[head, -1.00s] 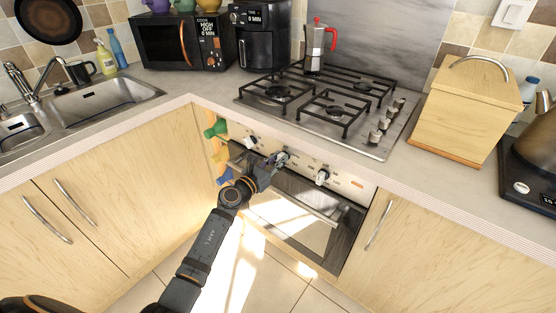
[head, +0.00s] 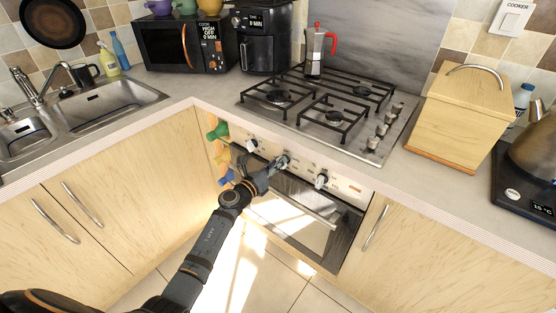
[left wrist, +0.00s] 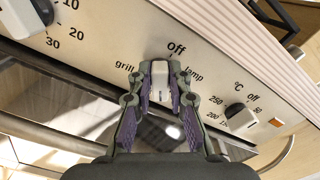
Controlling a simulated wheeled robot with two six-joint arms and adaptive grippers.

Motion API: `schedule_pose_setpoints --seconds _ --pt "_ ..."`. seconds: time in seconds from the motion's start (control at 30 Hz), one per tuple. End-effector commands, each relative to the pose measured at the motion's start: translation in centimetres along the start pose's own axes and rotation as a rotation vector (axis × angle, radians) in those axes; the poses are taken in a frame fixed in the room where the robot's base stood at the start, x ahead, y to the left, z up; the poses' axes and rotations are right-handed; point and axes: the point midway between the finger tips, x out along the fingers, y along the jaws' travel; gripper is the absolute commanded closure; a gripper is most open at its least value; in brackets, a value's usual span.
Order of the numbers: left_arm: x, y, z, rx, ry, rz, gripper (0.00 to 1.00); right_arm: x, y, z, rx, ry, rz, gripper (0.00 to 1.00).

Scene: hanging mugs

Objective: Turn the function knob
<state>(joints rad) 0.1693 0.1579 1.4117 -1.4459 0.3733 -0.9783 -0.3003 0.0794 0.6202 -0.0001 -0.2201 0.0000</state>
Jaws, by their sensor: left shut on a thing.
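The function knob is the middle one on the oven panel, pale and marked "off", "grill" and "lamp". It shows in the left wrist view (left wrist: 159,72) and in the head view (head: 285,158). In the wrist view it stands upright below "off". My left gripper (left wrist: 160,88) has one finger on each side of the knob and is shut on it. In the head view the left gripper (head: 275,166) reaches the panel from below and partly hides the knob. My right gripper is not in view.
A timer knob (left wrist: 32,14) and a temperature knob (left wrist: 240,116) flank the function knob. The oven door with its handle (head: 312,209) lies just below. The hob (head: 330,110) is above the panel. Colourful items, one green (head: 217,131), are left of the oven.

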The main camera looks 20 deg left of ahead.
Motion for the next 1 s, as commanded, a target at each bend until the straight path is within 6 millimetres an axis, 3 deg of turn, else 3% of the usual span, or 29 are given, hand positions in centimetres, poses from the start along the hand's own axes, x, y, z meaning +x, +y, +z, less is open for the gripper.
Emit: schedule_pose_setpoints --seconds 1.0 --pt "0.0 0.8 -0.3 -0.966 0.001 0.002 1.0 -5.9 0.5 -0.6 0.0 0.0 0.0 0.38"
